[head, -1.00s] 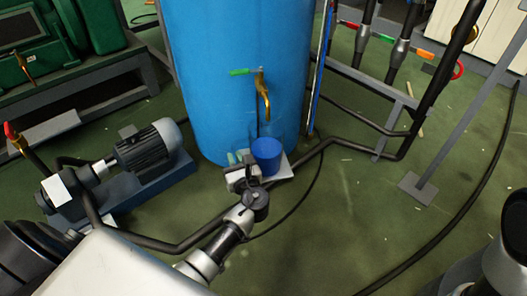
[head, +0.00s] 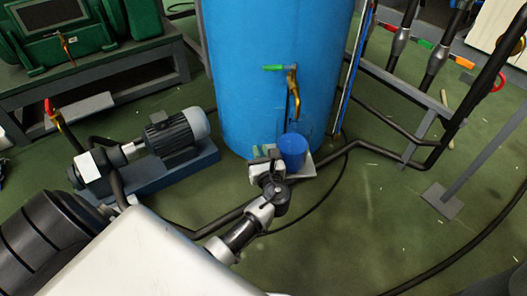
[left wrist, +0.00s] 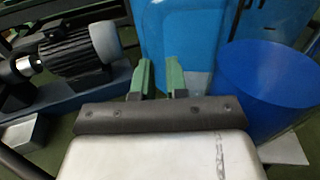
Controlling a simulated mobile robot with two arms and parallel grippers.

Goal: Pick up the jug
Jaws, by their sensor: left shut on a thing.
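The blue jug (head: 293,150) stands upright at the foot of the big blue tank, on a pale plate. In the left wrist view the jug (left wrist: 268,88) is the blue round body at the right. My left gripper (head: 262,153) is at the jug's left side, low near the floor. In the left wrist view its two green fingers (left wrist: 161,75) are a small gap apart, to the left of the jug's body. It is shut on the jug, but the gripped part is hard to make out. My right gripper is not in view.
The blue tank (head: 275,60) rises right behind the jug, with a brass tap (head: 293,90) above it. A motor pump (head: 175,135) stands at the left. A dark pipe (head: 360,150) runs low past the jug.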

